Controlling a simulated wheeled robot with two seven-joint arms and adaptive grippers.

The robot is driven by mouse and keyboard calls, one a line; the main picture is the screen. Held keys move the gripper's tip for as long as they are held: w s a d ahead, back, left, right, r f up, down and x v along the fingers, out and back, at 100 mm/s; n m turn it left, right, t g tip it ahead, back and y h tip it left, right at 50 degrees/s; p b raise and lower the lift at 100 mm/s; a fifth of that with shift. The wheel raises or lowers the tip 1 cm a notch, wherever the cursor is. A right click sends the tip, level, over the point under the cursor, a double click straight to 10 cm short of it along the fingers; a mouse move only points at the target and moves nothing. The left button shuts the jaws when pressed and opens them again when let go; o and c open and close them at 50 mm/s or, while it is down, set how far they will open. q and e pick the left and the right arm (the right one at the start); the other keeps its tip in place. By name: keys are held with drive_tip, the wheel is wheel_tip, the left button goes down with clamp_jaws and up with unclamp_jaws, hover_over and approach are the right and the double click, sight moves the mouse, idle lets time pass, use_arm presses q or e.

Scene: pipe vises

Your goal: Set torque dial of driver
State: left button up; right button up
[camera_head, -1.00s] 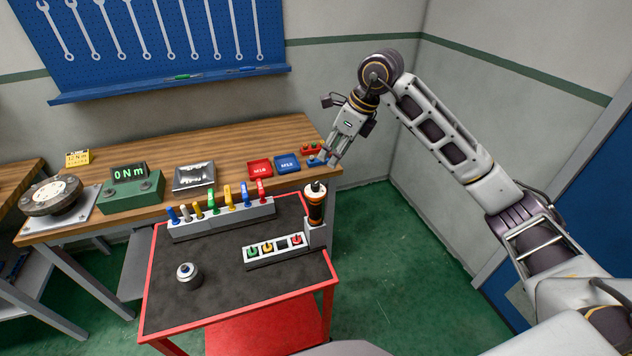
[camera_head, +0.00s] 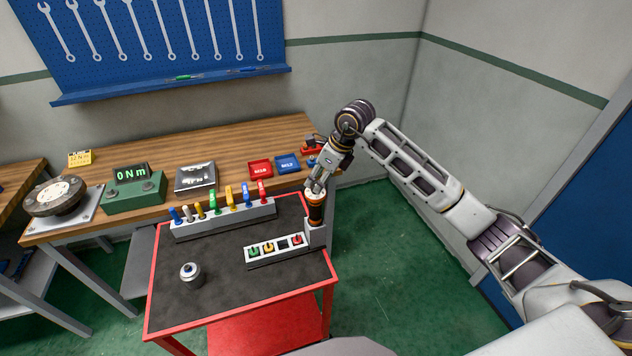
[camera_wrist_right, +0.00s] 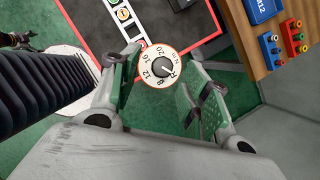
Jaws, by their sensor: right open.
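The driver (camera_head: 315,208) stands upright in its holder at the right edge of the red cart, with an orange and black body. Its torque dial (camera_wrist_right: 158,70), a white ring with numbers such as 8, 12, 16 and 20 around a dark knob, faces the wrist camera. My right gripper (camera_head: 317,186) is at the top of the driver. In the right wrist view the fingers of the right gripper (camera_wrist_right: 160,85) are apart, one on each side of the dial; I cannot tell whether they touch it. My left gripper is not in view.
The cart top (camera_head: 220,240) holds a rack of coloured-handled tools (camera_head: 225,218), a bit tray (camera_head: 275,249) and a small round socket (camera_head: 190,275). A meter reading 0 Nm (camera_head: 133,188) and red and blue trays (camera_head: 287,163) stand on the wooden bench behind.

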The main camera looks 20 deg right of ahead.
sight(314, 186)
drive_tip(key=shift+p+x, duration=0.3)
drive_tip(key=shift+x, duration=1.3)
drive_tip(key=c, duration=1)
drive_tip(key=shift+c, duration=0.2)
drive_tip(key=shift+f+m+b, duration=0.1)
drive_tip(key=shift+m+b, duration=0.25)
drive_tip(key=shift+m, duration=0.05)
drive_tip(key=shift+m+h+b, duration=0.3)
drive_tip(key=shift+m+b, duration=0.25)
drive_tip(key=shift+m, duration=0.05)
drive_tip(key=shift+s+a+m+t+h+b, duration=0.1)
drive_tip(key=shift+m+t+h+b, duration=0.25)
drive_tip(key=shift+m+b, duration=0.55)
drive_tip(key=shift+s+a+m+t+h+b, duration=0.1)
drive_tip(key=shift+m+t+h+b, duration=0.2)
drive_tip(key=shift+m+b, duration=0.6)
drive_tip(key=shift+a+m+h+b, duration=0.1)
drive_tip(key=shift+m+h+b, duration=0.75)
drive_tip(key=shift+m, duration=0.75)
drive_tip(key=shift+a+m+h+b, duration=0.1)
drive_tip(key=shift+m+h+b, duration=0.3)
drive_tip(key=shift+m+b, duration=1)
